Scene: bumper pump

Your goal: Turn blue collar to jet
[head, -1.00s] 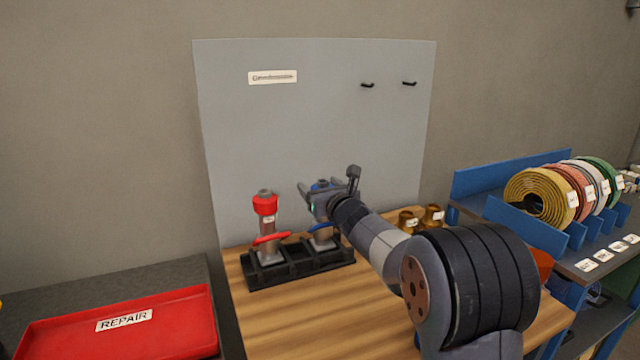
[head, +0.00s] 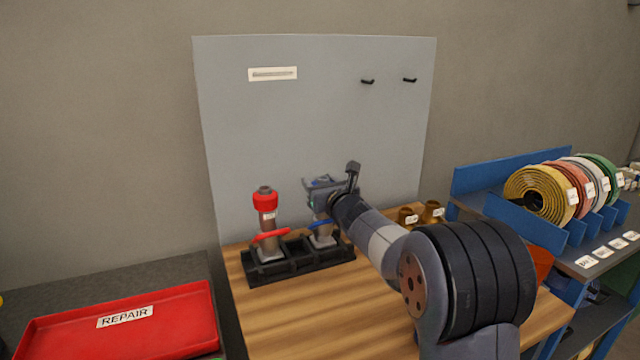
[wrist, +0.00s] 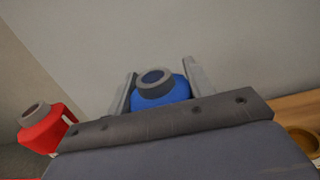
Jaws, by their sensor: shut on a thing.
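The blue collar (wrist: 160,90) with its grey nozzle tip sits between the two fingers of my gripper (wrist: 160,84) in the wrist view. My gripper (head: 322,184) is shut on it, at the top of the right-hand nozzle (head: 323,234) in the black rack. In the head view the gripper hides most of the collar. The nozzle stands upright below, with a blue handle. Any jet marking on the collar is hidden or too small to read.
A red-collared nozzle (head: 266,222) stands close on the left in the same black rack (head: 290,268). Brass fittings (head: 420,216) stand behind my arm on the right. A red REPAIR tray (head: 180,330) is at lower left. A grey board (head: 310,120) rises behind.

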